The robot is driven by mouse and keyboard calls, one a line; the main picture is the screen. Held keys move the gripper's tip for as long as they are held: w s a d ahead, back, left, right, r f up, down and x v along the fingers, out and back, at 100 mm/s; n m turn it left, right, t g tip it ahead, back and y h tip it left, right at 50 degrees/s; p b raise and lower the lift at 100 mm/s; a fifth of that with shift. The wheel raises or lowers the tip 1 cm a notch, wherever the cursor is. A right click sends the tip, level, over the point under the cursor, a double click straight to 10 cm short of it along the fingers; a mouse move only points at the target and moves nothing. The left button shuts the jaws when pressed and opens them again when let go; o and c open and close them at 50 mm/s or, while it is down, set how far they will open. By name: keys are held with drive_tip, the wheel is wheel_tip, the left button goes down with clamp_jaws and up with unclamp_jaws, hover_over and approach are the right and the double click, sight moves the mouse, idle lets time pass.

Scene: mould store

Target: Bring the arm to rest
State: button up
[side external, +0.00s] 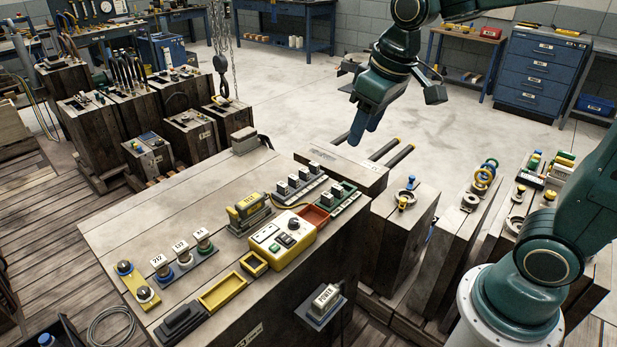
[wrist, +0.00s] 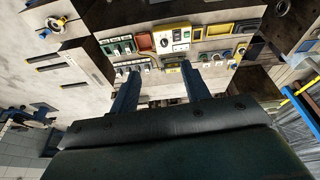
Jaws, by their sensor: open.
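My gripper (side external: 366,128) hangs from the dark green arm in the upper middle of the side external view. It is above and behind the far right end of the large wooden workbench (side external: 120,228) and touches nothing. In the wrist view the two blue fingers of my gripper (wrist: 160,88) stand apart with nothing between them. On the bench are a yellow control box (side external: 268,255) with a white panel, also in the wrist view (wrist: 165,42), a red tray (side external: 313,218) and a yellow tray (side external: 222,292).
Several wooden blocks with small parts, such as one with a ring (side external: 411,198), stand right of the bench. More blocks (side external: 85,130) stand at the left. A blue drawer cabinet (side external: 540,75) is at the back right. Open concrete floor (side external: 290,100) lies behind the bench.

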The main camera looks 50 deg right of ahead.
drive_tip(key=s+t, duration=0.2)
drive_tip(key=s, duration=1.2)
drive_tip(key=shift+s+m, duration=0.25)
drive_tip(key=shift+m, duration=0.15)
drive_tip(key=shift+d+r, duration=0.1)
